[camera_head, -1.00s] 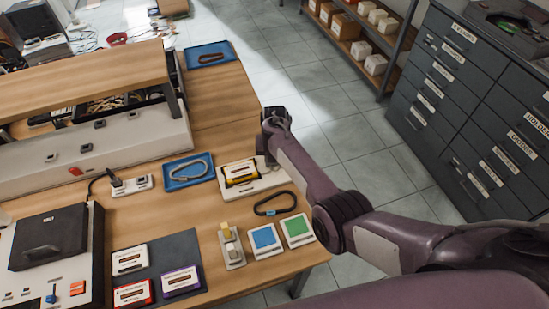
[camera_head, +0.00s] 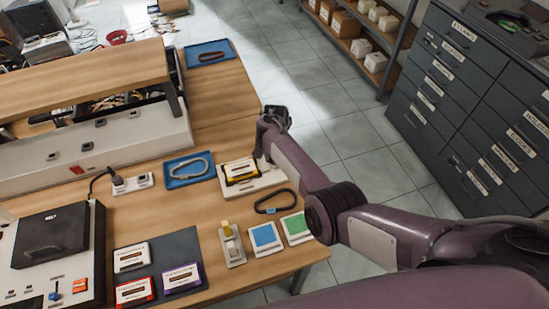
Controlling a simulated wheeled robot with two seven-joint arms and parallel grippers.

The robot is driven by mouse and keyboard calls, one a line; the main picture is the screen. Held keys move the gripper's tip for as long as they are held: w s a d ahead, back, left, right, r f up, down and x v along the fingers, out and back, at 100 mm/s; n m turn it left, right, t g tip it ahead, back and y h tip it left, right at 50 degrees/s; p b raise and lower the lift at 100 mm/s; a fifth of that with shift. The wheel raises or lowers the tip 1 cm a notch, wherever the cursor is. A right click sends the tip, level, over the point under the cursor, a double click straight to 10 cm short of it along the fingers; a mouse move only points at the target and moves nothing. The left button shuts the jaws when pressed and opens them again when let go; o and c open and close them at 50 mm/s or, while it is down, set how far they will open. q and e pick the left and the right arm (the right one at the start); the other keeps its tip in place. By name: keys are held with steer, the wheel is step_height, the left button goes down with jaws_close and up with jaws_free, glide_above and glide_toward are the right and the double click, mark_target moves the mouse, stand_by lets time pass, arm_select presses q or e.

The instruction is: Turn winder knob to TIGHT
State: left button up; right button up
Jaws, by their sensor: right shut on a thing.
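The winder (camera_head: 271,180) is a pale, low unit on the right part of the wooden table. A yellow and black cassette (camera_head: 240,171) lies on it. My right gripper (camera_head: 261,160) is at the winder's back right corner, its fingers pointing down. It is shut on the winder knob, which my gripper and wrist hide. I cannot read the TIGHT mark or the knob's angle from here. My left gripper is not in view.
A dark loop (camera_head: 275,202) and blue and green square pads (camera_head: 264,237) lie in front of the winder. A blue tray (camera_head: 189,178) with a grey loop is to its left. Several cassettes lie on a dark mat (camera_head: 181,247). Drawer cabinets (camera_head: 470,120) stand at right.

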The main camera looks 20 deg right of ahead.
steer(key=o, duration=1)
step_height(320, 180, up, 8)
steer(key=shift+f, duration=0.1)
steer(key=shift+f, duration=0.1)
stand_by(0.4)
